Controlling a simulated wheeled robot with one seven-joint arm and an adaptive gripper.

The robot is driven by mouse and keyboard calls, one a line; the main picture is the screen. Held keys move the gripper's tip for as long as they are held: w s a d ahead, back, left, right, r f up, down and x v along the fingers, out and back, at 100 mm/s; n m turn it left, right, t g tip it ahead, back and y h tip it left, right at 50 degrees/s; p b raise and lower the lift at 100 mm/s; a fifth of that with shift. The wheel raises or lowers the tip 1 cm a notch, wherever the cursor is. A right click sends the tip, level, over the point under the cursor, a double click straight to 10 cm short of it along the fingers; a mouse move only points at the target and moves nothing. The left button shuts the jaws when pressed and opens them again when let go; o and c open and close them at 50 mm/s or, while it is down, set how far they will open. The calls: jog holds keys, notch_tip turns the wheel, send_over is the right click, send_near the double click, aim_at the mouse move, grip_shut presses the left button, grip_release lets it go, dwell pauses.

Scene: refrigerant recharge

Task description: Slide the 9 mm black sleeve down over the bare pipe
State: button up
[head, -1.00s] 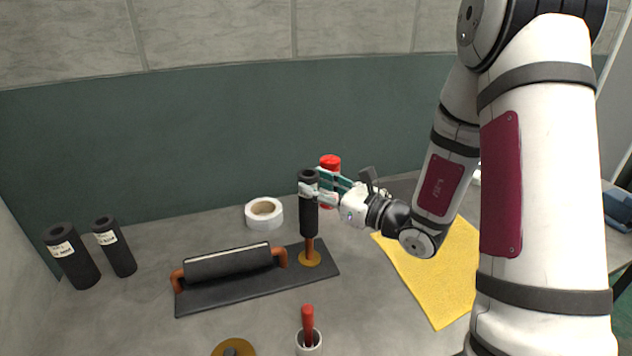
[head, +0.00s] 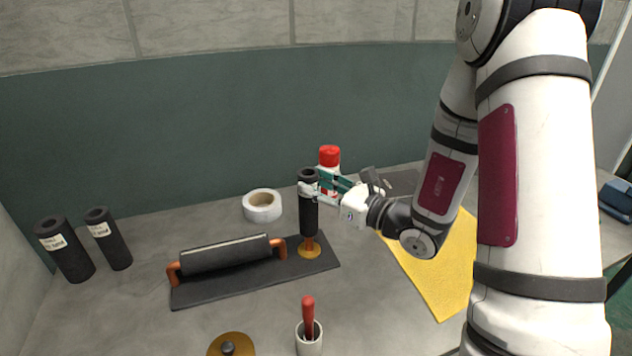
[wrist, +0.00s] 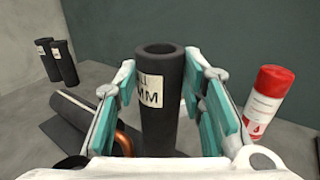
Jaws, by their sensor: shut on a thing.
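The black sleeve (head: 308,213) stands upright over the copper pipe stub (head: 310,243). A short length of copper shows between the sleeve's lower end and the round brass base (head: 310,252). In the wrist view the sleeve (wrist: 160,110) is between my fingers, its hollow top open and its white label, partly hidden, ending in "MM". My gripper (head: 309,188) is shut on the upper part of the sleeve; its teal finger pads also show in the wrist view (wrist: 163,95). The lower end of the sleeve is hidden in the wrist view.
A black board (head: 205,291) carries a horizontal sleeved copper pipe (head: 225,254). Two labelled black sleeves (head: 65,250) (head: 108,240) stand at the left. A tape roll (head: 262,206), red-capped bottle (head: 329,157), yellow cloth (head: 436,262) and cup with a red-handled tool (head: 309,338) surround it.

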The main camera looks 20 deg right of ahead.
aim_at(316, 205)
jog(key=shift+f+b, duration=0.9)
jog(key=shift+f, duration=0.5)
jog(key=shift+f+b, duration=1.25)
jog(key=shift+f, duration=0.3)
jog(key=o, duration=1.2)
jog(key=shift+r, duration=0.1)
notch_tip(316, 205, up, 10)
